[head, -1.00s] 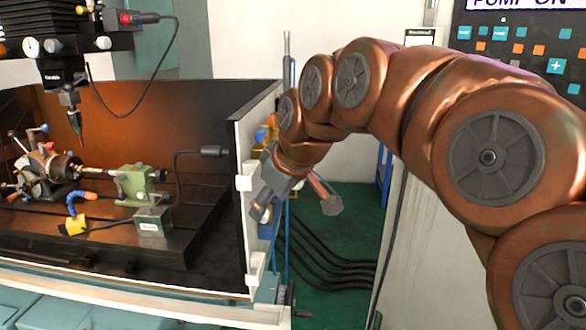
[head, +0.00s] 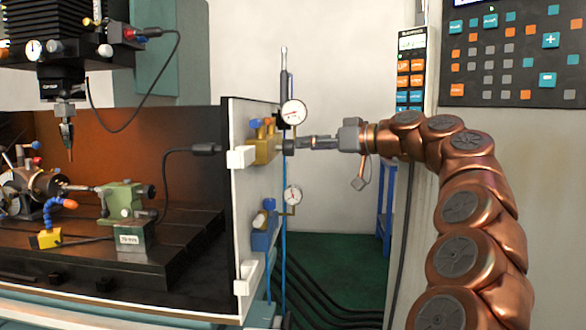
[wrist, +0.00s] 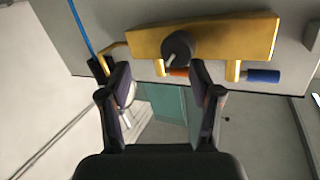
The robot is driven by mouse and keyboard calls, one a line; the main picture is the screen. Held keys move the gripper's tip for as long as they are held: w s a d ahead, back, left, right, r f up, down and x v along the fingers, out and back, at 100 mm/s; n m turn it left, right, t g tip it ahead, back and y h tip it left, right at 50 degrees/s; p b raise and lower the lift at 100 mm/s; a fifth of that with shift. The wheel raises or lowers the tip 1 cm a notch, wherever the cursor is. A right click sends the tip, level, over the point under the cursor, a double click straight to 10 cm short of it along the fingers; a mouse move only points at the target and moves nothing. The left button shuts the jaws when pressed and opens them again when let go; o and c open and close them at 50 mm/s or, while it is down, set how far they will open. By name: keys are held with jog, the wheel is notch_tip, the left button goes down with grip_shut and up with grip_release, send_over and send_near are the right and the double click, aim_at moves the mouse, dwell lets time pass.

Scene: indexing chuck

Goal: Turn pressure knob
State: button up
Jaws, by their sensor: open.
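A dark round knob with a pale pointer mark (wrist: 177,47) sits on a yellow valve block in the wrist view. In the head view the yellow block (head: 262,150) is on the outer face of the white enclosure panel, with the dark knob (head: 288,146) on its right side. A round white gauge (head: 293,112) stands just above the block. My gripper (head: 303,143) reaches in from the right, level with the knob. In the wrist view my gripper (wrist: 160,72) is open and empty, its fingers apart, with the knob just beyond the fingertips. Whether they touch it is unclear.
A blue valve block (head: 264,232) with a second gauge (head: 293,194) sits lower on the same panel. Blue tubing and a post run vertically beside the blocks. A machine vise and tooling fill the enclosure at left.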

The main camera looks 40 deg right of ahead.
aim_at(292, 148)
notch_tip(292, 148, down, 4)
jog(key=s+d+n+t+y+b, duration=0.1)
jog(key=s+d+n+y+b, duration=0.15)
jog(key=y+b, duration=0.55)
jog(key=shift+n+y, duration=0.35)
jog(key=shift+y, duration=0.15)
jog(key=shift+a+f+x, duration=0.1)
jog(key=shift+x, duration=2.05)
jog(key=shift+a+f+x, duration=0.15)
jog(key=shift+x, duration=2)
jog(key=shift+s, duration=0.1)
jog(key=shift+c, duration=0.3)
jog(key=c, duration=1.1)
